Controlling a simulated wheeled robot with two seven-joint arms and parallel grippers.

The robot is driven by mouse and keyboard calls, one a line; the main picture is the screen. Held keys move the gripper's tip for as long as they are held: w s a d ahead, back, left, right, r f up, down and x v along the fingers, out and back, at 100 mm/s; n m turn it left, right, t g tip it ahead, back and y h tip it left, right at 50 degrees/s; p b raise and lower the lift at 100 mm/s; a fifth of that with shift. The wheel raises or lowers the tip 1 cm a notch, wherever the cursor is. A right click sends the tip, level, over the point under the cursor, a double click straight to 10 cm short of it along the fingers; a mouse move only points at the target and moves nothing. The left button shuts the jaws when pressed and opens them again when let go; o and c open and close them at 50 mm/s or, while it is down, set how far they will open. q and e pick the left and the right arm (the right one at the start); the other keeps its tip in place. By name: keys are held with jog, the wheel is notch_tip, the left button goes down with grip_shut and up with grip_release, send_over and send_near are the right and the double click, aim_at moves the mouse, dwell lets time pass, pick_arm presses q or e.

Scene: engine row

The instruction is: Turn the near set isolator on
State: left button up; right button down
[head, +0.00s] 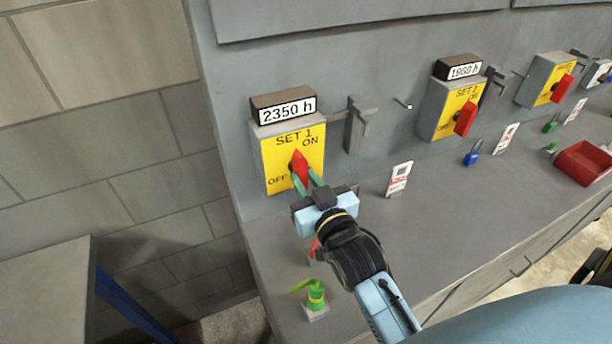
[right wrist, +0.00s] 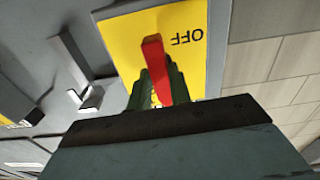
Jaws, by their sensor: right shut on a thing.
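The near set isolator, SET 1 (head: 279,168), is a yellow-faced box with a red handle (head: 299,163). ON is marked at its upper right and OFF at its lower left. The handle stands close to upright, its upper end just left of the ON mark. My right gripper (head: 311,180) is shut on the handle, with green fingers on either side of it. In the right wrist view, the red handle (right wrist: 153,60) sticks up between the fingers, and OFF shows on the yellow plate. The handle's lower part is hidden. My left gripper is not in view.
A 2350 h meter (head: 287,108) sits above SET 1, with a grey bracket (head: 356,124) to its right. SET 2 (head: 453,108) and another isolator (head: 549,80) are farther right. The ledge holds tags, a blue padlock (head: 471,158), a red tray (head: 585,163) and a green item (head: 316,296).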

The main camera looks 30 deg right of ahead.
dwell(0.4)
jog(key=c, duration=1.3)
grip_release()
jog(key=s, duration=0.4)
jog(key=s+b, duration=0.1)
jog(key=s, duration=0.8)
jog(key=shift+s+a+b, duration=0.2)
jog(key=shift+a+b, duration=0.2)
